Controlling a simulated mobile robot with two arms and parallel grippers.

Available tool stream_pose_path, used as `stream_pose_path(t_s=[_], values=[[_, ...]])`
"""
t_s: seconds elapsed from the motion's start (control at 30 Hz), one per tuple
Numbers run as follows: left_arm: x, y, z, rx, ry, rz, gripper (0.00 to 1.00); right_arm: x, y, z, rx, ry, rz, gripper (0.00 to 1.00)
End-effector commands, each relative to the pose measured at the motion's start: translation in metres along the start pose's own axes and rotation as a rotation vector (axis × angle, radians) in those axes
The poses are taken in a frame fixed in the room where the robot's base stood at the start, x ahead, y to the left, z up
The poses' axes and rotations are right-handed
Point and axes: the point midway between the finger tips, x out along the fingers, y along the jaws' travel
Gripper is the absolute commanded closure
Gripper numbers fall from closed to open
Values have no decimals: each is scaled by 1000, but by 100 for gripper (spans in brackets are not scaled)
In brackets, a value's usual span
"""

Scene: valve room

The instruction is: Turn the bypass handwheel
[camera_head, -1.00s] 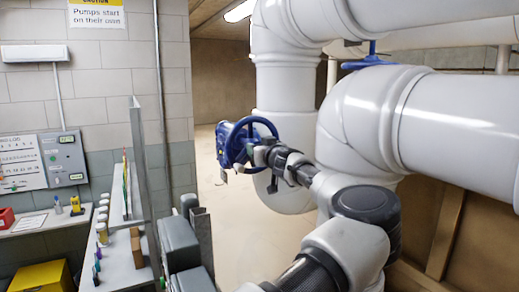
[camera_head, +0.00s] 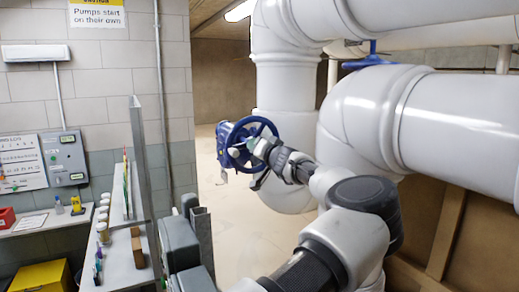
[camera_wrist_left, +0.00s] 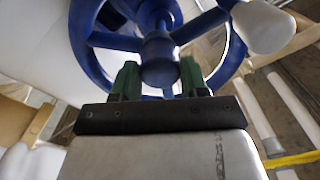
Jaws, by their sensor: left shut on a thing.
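A blue handwheel (camera_head: 272,125) is mounted on a blue valve body (camera_head: 224,138), in front of a white vertical pipe. A white knob (camera_head: 235,153) sits on its rim. My left gripper (camera_head: 254,147) is at the wheel's middle. In the left wrist view the wheel (camera_wrist_left: 85,50) fills the top, with its white knob (camera_wrist_left: 264,26) at upper right. There the green-tipped fingers of my left gripper (camera_wrist_left: 158,82) stand on both sides of the blue hub, shut on the wheel. The exact contact is partly hidden. My right gripper is not in view.
Large white pipes (camera_head: 465,125) fill the right side. A second blue handwheel (camera_head: 369,61) sits above a pipe there. A narrow shelf (camera_head: 122,262) with small items and a grey upright post (camera_head: 145,175) stand at left. Open floor lies beyond the valve.

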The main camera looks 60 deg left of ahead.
Motion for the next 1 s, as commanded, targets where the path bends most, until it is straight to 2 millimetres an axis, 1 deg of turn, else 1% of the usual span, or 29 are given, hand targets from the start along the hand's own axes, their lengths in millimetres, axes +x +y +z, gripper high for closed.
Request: stream_pose_path(t_s=[0.43, 0.47, 0.6, 0.63, 0.87, 0.97, 1.0], values=[[0, -1, -1, 12, 1, -3, 98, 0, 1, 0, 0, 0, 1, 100], [0, -1, -1, 12, 1, -3, 54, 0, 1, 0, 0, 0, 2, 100], [0, -1, 0, 11, 0, -2, 33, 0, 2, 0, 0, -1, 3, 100], [0, -1, 0, 11, 0, -2, 31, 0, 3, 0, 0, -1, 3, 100], [0, 0, 0, 10, 0, -1, 31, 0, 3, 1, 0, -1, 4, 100], [-5, 1, 0, 10, 1, 0, 31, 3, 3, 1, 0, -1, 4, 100], [-9, 2, 0, 9, 2, 1, 31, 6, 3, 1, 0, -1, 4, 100]])
